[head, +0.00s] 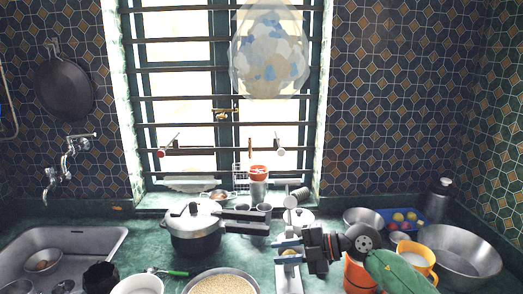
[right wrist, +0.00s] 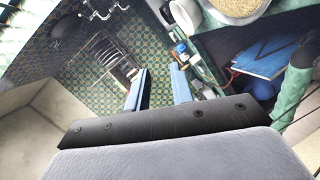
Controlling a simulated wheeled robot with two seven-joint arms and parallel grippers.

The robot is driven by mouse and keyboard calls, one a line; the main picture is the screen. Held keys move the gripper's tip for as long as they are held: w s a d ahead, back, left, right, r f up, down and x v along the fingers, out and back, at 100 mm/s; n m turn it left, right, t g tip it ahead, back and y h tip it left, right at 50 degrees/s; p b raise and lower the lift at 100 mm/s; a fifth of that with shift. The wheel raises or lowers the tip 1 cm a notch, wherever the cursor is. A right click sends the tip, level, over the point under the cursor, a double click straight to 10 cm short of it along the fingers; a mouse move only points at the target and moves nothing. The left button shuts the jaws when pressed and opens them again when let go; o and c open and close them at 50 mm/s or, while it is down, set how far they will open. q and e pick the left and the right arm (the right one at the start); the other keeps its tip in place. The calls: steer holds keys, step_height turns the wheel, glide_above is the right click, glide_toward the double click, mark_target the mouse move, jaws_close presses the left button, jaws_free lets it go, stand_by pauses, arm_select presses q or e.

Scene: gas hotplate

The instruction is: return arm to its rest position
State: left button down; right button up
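My right arm comes in from the lower right in the head view. Its gripper (head: 279,251) points left over the counter, with two blue fingers apart. In the right wrist view the two fingers of this gripper (right wrist: 158,90) stand apart with nothing held between them. My left gripper does not clearly show in the head view. No gas hotplate can be made out clearly.
A pressure cooker (head: 194,231) stands left of my right gripper. A bowl of grain (head: 222,284) is in front. An orange mug (head: 416,259), a steel basin (head: 462,254) and a blue basket (head: 402,219) crowd the right. A sink (head: 102,241) lies at left.

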steer(key=s+d+r+m+t+y, duration=0.25)
steer(key=r+m+t, duration=0.25)
steer(key=m+t, duration=0.8)
steer(key=s+d+f+m+t+h, duration=0.2)
steer(key=s+d+f+m+h, duration=0.1)
steer(key=d+f+m+h, duration=1.3)
steer(key=s+a+f+n+g, duration=0.25)
steer(key=s+f+g, duration=1.15)
steer(key=s+f, duration=0.95)
steer(key=s+a+f+g, duration=0.1)
steer(key=s+a+f, duration=0.1)
steer(key=f, duration=1.3)
steer(key=s+a+f+g, duration=0.1)
steer(key=s+a+f, duration=0.1)
steer(key=f, duration=1.3)
steer(key=shift+s+a+f+m, duration=0.4)
steer(key=shift+s+m, duration=0.05)
steer(key=shift+s, duration=0.1)
